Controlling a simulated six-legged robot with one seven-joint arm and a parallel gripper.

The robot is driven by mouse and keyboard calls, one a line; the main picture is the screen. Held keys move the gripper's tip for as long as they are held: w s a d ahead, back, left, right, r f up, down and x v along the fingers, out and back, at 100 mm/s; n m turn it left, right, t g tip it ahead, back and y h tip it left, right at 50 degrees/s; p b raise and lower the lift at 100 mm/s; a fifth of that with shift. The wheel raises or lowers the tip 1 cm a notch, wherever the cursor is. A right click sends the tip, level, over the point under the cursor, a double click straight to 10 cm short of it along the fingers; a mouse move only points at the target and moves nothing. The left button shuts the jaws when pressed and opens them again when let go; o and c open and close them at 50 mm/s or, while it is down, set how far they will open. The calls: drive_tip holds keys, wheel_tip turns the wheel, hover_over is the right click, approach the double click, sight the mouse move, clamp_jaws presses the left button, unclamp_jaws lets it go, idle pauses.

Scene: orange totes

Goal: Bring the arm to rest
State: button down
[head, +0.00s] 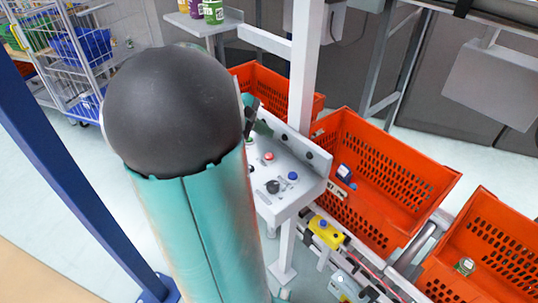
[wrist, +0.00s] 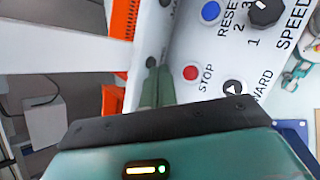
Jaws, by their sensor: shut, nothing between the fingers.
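My teal arm with its dark round joint (head: 175,110) fills the left middle of the head view and hides most of what lies behind it. My gripper (head: 263,128) shows partly past the arm's right side, by the control panel. In the wrist view, the greenish fingers of my gripper (wrist: 158,80) are together with nothing between them. They appear over the panel's left edge, left of the red STOP button (wrist: 191,73). I cannot tell whether they touch the panel.
The grey control panel (head: 307,190) has several buttons and stands by a white post (head: 304,70). A blue post (head: 75,180) stands left.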

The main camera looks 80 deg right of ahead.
idle(0.8)
drive_tip(key=w+a+r+n+t, duration=0.1)
drive_tip(key=w+a+t, duration=0.3)
drive_tip(key=w+a, duration=0.55)
drive_tip(key=w+a+r+t, duration=0.2)
drive_tip(key=w+a+t, duration=0.35)
drive_tip(key=a, duration=0.75)
drive_tip(key=w+a+r+n+t+y, duration=0.1)
drive_tip(key=a+t+y, duration=0.3)
drive_tip(key=a, duration=1.9)
drive_tip(key=shift+w+a+n+y, duration=0.35)
drive_tip(key=shift+w+n, duration=0.15)
drive_tip(key=shift+w, duration=0.1)
drive_tip(key=shift+d+r, duration=0.1)
drive_tip(key=shift+d, duration=0.05)
